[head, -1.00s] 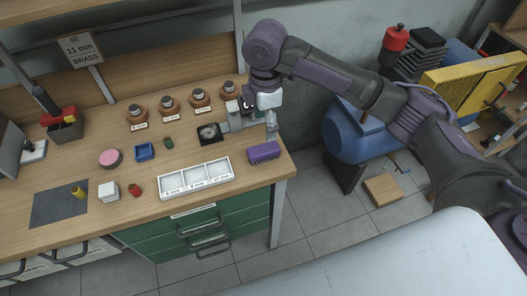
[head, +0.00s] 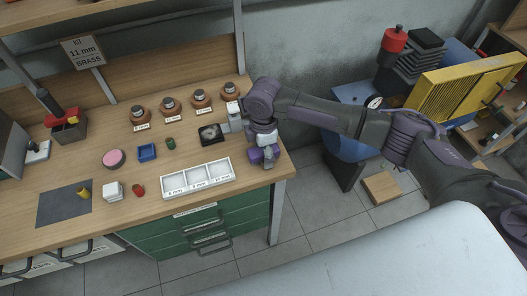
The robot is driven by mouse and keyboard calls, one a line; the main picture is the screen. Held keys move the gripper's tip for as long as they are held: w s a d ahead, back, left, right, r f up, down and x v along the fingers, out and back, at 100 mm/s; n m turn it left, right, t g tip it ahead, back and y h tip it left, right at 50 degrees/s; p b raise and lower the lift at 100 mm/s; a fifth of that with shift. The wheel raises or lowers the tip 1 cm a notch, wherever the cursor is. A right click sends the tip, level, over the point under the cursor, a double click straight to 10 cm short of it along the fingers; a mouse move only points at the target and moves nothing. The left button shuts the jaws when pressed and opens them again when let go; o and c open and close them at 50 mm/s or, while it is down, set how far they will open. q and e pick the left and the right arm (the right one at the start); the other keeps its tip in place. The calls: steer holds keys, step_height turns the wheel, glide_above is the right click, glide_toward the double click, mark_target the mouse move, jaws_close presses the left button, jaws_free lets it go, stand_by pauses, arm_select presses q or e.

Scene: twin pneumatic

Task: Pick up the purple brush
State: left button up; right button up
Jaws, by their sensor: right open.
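The purple brush (head: 255,157) lies on the right end of the wooden workbench, to the right of the white three-part tray. My right gripper (head: 264,160) is over the brush and hides much of it. Its jaws are open and point down. I cannot tell whether its fingers touch the brush. My left gripper is not in the head view.
The white tray (head: 197,187) has labelled empty compartments. A black dish (head: 211,135) and labelled brown holders (head: 168,106) stand behind. A blue box (head: 147,152), a pink-topped round item (head: 113,158) and a white block (head: 113,191) are further left. The bench's right edge is close.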

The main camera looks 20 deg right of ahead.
steer(key=c, duration=1.3)
steer(key=shift+r, duration=0.15)
steer(key=shift+r, duration=0.25)
steer(key=r, duration=0.2)
steer(key=r+b, duration=0.1)
steer(key=shift+s+r, duration=0.3)
steer(key=s+r, duration=0.2)
steer(key=s, duration=0.1)
steer(key=s+r, duration=0.2)
steer(key=s, duration=0.2)
steer(key=s+r+b, duration=0.1)
steer(key=s+r, duration=0.1)
steer(key=s, duration=0.2)
steer(key=shift+d+r, duration=0.15)
steer(key=shift+r, duration=0.15)
steer(key=o, duration=0.6)
steer(key=shift+c, duration=0.2)
steer(key=c, duration=0.4)
